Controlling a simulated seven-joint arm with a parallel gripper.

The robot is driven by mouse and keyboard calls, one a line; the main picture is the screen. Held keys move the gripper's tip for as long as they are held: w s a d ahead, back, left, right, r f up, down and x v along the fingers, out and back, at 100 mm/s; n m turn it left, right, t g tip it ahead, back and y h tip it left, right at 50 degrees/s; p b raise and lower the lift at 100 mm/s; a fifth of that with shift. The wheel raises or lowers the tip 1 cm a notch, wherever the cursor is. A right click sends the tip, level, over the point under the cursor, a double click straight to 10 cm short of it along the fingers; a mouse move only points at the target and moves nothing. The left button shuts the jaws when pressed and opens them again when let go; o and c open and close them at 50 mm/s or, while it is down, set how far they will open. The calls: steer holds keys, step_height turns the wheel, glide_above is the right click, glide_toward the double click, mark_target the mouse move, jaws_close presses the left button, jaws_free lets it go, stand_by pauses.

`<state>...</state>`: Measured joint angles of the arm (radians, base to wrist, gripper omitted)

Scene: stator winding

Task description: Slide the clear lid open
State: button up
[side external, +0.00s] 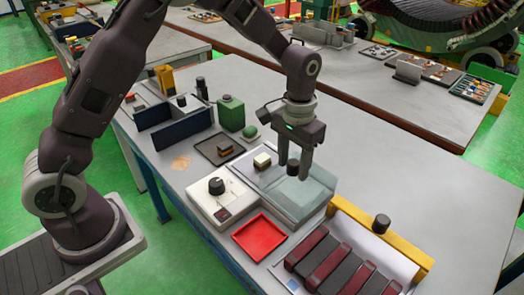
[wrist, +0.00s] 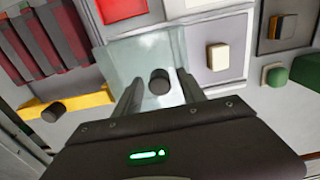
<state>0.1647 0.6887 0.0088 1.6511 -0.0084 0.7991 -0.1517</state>
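The clear lid (side external: 306,193) is a pale see-through panel over the right part of a grey tray (side external: 268,185). It also shows in the wrist view (wrist: 117,62). A dark round knob (wrist: 159,80) appears on the lid in the wrist view; my fingers largely hide it in the side view. My gripper (side external: 294,172) points down over the lid, fingers spread. In the wrist view my gripper (wrist: 158,88) has one finger on each side of the knob, with visible gaps. Whether the fingertips reach knob height is unclear.
A cream block (side external: 262,160) sits on the tray's left part, outside the lid. A white control box with a black dial (side external: 217,186), a red tray (side external: 260,237) and a yellow bar with a black knob (side external: 381,224) stand close by. The table's right side is clear.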

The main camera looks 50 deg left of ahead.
steer(key=shift+r, duration=2.9)
steer(key=shift+a+r, duration=0.1)
steer(key=shift+r, duration=0.05)
steer(key=s+a+r+t, duration=0.2)
steer(key=s+r, duration=0.5)
steer(key=s+a+r+t, duration=0.1)
steer(key=s+a+r, duration=0.2)
steer(key=s+r, duration=0.35)
steer(key=s+a+f+t, duration=0.1)
steer(key=s+t, duration=0.1)
steer(key=s, duration=1.1)
steer(key=shift+s+a+f+t, duration=0.2)
steer(key=shift+s+a+t, duration=0.05)
steer(key=shift+a+t, duration=0.05)
